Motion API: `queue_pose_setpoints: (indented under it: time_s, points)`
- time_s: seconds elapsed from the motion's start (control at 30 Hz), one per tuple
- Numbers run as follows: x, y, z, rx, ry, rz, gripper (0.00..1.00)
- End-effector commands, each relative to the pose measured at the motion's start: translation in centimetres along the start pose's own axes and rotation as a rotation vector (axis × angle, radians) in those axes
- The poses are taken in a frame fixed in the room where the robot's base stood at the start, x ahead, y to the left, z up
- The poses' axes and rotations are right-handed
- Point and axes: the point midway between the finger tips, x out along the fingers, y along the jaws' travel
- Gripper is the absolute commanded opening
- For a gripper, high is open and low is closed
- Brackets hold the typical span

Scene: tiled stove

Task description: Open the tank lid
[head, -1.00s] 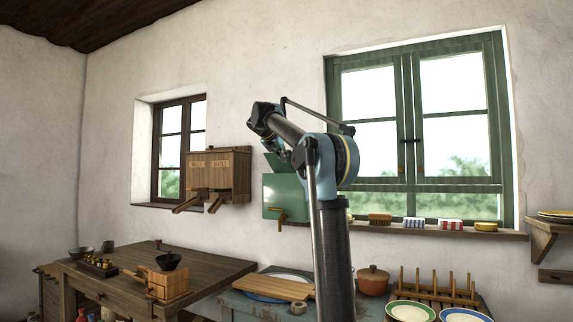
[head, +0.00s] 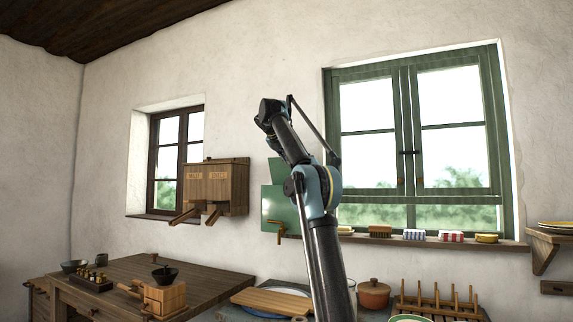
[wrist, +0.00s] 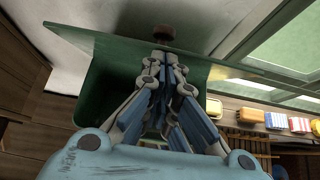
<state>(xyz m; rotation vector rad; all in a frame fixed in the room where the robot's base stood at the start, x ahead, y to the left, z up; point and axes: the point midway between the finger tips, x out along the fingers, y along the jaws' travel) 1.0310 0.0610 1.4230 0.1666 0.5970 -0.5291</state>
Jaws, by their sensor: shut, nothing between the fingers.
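The green tank (head: 281,212) hangs on the wall between the windows, with a brass tap (head: 281,229) on its front. Its green lid (head: 277,170) stands raised above the tank, in line with its back. In the wrist view the lid (wrist: 95,45) shows as a thin slanted panel, with a round brown knob (wrist: 163,33) beyond its edge. The dark green inside of the tank (wrist: 105,85) shows below the lid. My gripper (wrist: 164,58) is shut and empty, its tips close to the lid on the side away from the knob; contact is unclear. The arm hides my gripper in the head view.
A wooden two-lever cabinet (head: 216,187) is on the wall left of the tank. The window sill (head: 440,243) at right carries brushes and small folded cloths. A worktable (head: 200,280) with a grinder (head: 163,298) stands below at left.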

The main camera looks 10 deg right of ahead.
Motion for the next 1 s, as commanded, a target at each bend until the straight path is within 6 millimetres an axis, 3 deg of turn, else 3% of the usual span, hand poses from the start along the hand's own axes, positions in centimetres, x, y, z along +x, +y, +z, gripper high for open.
queue_pose_setpoints:
  time_s: [0.63, 1.0]
  points:
    - [-0.1, 0.0, 0.2, 0.0, 0.0, 0.0, 0.0]
    - [-5.0, 0.1, 0.2, -0.001, 0.001, 0.001, 0.0]
